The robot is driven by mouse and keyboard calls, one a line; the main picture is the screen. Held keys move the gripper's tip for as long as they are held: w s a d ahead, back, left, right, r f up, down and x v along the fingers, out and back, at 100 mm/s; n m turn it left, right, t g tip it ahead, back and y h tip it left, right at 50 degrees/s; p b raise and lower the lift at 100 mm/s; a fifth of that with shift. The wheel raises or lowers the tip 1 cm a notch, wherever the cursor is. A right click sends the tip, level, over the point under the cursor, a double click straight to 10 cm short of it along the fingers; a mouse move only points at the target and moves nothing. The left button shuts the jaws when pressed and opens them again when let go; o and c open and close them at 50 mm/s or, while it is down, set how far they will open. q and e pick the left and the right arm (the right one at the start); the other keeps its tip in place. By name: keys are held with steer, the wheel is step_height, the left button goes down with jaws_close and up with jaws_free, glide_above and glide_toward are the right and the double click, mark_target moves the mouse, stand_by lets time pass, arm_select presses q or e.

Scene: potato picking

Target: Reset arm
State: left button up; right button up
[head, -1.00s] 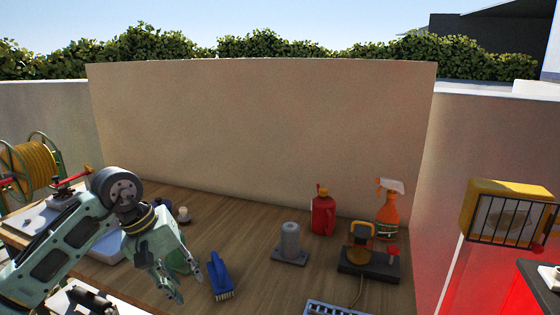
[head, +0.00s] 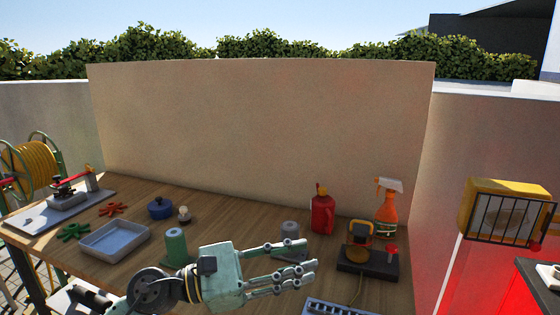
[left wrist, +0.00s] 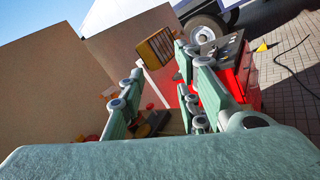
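My left gripper (head: 306,258) is over the front of the wooden workbench (head: 255,215), with its green jointed fingers pointing right. The fingers are spread apart with nothing between them. The left wrist view shows the open fingers (left wrist: 160,85) too, with the floodlight and red cabinet beyond them. The gripper partly covers a grey cylinder on a base (head: 290,228) in the head view. A green cylinder (head: 176,246) stands just behind and left of my left wrist. My right gripper is in neither view.
A grey tray (head: 113,241), blue pot (head: 160,208) and red-handled tool (head: 70,190) are on the left. A red bottle (head: 322,213), orange spray bottle (head: 388,215) and black-based yellow device (head: 368,258) stand right. A yellow floodlight (head: 507,213) is farther right. A wall backs the bench.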

arm_select(q)
steer(key=w+a+r+n+t+y, duration=0.1)
steer(key=a+n+t+y, duration=0.15)
steer(key=n+t, duration=0.4)
steer(key=w+a+n+t+y, duration=0.2)
steer(key=a+n+t, duration=0.2)
steer(key=n, duration=0.6)
steer(key=w+a+r+n+t+y, duration=0.15)
steer(key=a+n+t, duration=0.3)
steer(key=n, duration=0.45)
steer(key=s+a+f+n+g+y, duration=0.2)
steer(key=a+f+n+y, duration=0.45)
steer(key=f+n, duration=0.3)
steer(key=s+a+f+n+g+y, duration=0.1)
steer(key=s+a+f+n+y, duration=0.1)
steer(key=a+f+n+y, duration=0.5)
steer(key=s+d+f+n+g, duration=0.1)
steer(key=s+f+n+g, duration=1.2)
steer(key=s+f, duration=1.15)
step_height(320, 180, down, 23)
steer(key=s+g, duration=0.1)
steer(key=s, duration=0.2)
steer(key=s+a+f+m+g, duration=0.1)
steer(key=s+a+f, duration=0.1)
steer(key=s+f, duration=1.4)
steer(key=shift+s+a+f+h, duration=0.3)
steer(key=shift+s+h, duration=0.05)
steer(key=shift+s, duration=0.05)
